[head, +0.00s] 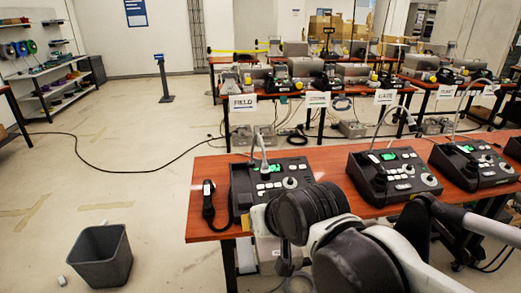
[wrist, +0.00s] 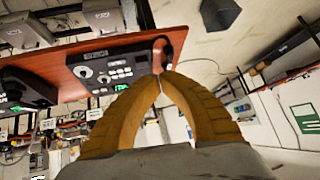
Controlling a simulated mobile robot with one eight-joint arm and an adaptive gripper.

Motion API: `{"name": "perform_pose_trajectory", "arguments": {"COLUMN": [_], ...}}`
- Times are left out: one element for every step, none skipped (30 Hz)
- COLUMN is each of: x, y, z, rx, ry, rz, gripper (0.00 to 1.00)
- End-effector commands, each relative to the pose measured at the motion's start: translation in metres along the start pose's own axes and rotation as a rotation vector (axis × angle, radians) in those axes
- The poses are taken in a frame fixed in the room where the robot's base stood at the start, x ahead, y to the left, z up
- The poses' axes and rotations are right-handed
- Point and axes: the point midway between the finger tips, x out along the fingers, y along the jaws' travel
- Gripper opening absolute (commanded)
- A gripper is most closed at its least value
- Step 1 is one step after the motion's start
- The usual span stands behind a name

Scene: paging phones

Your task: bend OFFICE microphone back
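The middle phone (head: 392,176) and right phone (head: 474,163) have tall microphones bending right. My arm reaches across the table front, hiding my gripper in the head view. In the wrist view my gripper (wrist: 161,76) has its brown fingertips together, in front of the left phone (wrist: 108,66). I see nothing between them.
The table (head: 205,176) has a bare strip at its left end. A grey bin (head: 101,257) stands on the floor at the left. Back tables carry more equipment and paper signs, one reading FIELD (head: 242,102). The floor at the left is mostly open, crossed by a cable.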

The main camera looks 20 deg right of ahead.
Motion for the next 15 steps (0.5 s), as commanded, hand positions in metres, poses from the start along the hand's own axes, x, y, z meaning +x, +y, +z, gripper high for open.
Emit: {"name": "perform_pose_trajectory", "arguments": {"x": [0.010,0.015,0.023,0.028,0.034,0.041,0.046,0.051,0.058,0.063,0.069,0.075,0.080,0.085,0.092], "y": [-0.006,-0.010,-0.016,-0.019,-0.023,-0.027,-0.030,-0.033,-0.036,-0.038,-0.040,-0.042,-0.044,-0.045,-0.046], "z": [-0.028,-0.045,-0.069,-0.086,-0.103,-0.125,-0.141,-0.157,-0.178,-0.193,-0.207,-0.225,-0.238,-0.251,-0.266], "rx": [0.033,0.058,0.093,0.119,0.147,0.182,0.209,0.237,0.273,0.302,0.329,0.367,0.395,0.423,0.460], "ry": [0.057,0.095,0.148,0.187,0.225,0.276,0.314,0.353,0.402,0.440,0.477,0.527,0.563,0.599,0.648], "rz": [-0.019,-0.032,-0.051,-0.065,-0.080,-0.099,-0.115,-0.131,-0.153,-0.170,-0.187,-0.211,-0.228,-0.246,-0.271], "gripper": [0.00,0.00,0.00,0.00,0.00,0.00,0.00,0.00,0.00,0.00,0.00,0.00,0.00,0.00,0.00]}}
